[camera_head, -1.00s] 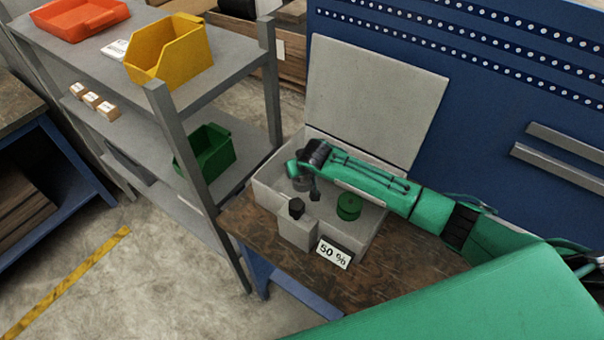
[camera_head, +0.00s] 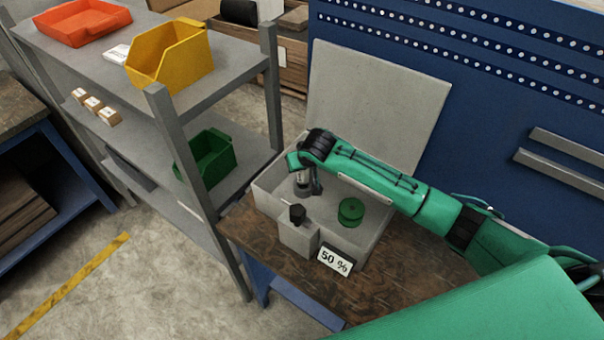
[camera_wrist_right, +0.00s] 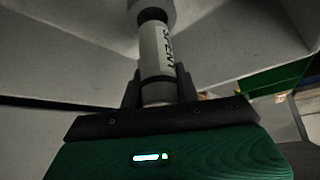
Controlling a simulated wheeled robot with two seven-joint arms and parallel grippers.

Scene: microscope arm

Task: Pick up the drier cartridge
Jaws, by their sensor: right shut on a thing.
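My right gripper (camera_head: 308,186) hangs over the open grey case at the end of the green arm. In the right wrist view my right gripper (camera_wrist_right: 158,88) is shut on a pale cylindrical cartridge (camera_wrist_right: 157,48) with dark bands and dark lettering that seems to read "SPENT". The cartridge's far end is a wider grey piece at the top edge of that view. In the head view the cartridge is small and partly hidden by the gripper. I cannot tell whether it is clear of the case. My left gripper is not in view.
The case (camera_head: 268,203) has its lid (camera_head: 380,95) raised behind. A green round piece (camera_head: 351,211) lies inside. A pale box with a black knob (camera_head: 297,213) and a "50 %" card (camera_head: 335,260) stand at its front. A grey shelf (camera_head: 235,75) with bins stands left.

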